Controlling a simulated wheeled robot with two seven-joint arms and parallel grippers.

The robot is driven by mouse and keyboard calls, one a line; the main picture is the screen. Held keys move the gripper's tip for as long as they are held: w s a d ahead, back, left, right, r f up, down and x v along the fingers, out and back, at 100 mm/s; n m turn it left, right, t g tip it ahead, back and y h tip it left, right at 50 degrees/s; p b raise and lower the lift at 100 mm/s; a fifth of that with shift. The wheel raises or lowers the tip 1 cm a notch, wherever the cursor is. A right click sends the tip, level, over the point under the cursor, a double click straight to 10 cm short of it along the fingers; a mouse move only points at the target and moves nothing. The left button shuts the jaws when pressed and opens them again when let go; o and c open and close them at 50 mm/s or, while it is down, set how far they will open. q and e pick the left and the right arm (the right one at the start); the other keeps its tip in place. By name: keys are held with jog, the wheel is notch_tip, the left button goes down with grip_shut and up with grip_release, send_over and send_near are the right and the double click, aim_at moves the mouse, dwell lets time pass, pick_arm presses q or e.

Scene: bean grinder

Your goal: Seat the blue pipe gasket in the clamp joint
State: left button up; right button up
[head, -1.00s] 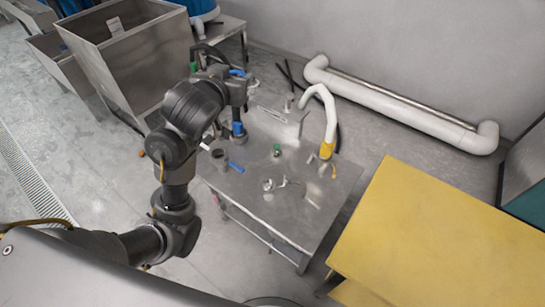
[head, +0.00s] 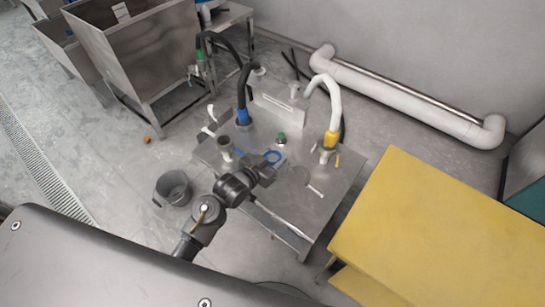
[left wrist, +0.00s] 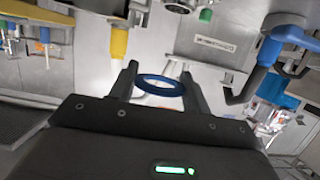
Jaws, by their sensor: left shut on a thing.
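The blue gasket (head: 273,157) is a thin ring. My left gripper (head: 269,165) holds it above the near-middle part of the steel table, and the ring also shows between the fingers (left wrist: 158,86) in the left wrist view. A black hose with a blue end (head: 243,117) stands behind and left of the gripper. An upright metal fitting (head: 225,148) stands at the table's left edge, left of the gripper. I cannot tell for sure which fitting is the clamp joint. My right gripper is not in view.
A white hose with a yellow end (head: 332,138) stands right of the gripper. A green-topped fitting (head: 281,138) is just behind the ring. A grey bucket (head: 173,188) is on the floor. A yellow platform (head: 440,230) lies right of the steel table (head: 318,205).

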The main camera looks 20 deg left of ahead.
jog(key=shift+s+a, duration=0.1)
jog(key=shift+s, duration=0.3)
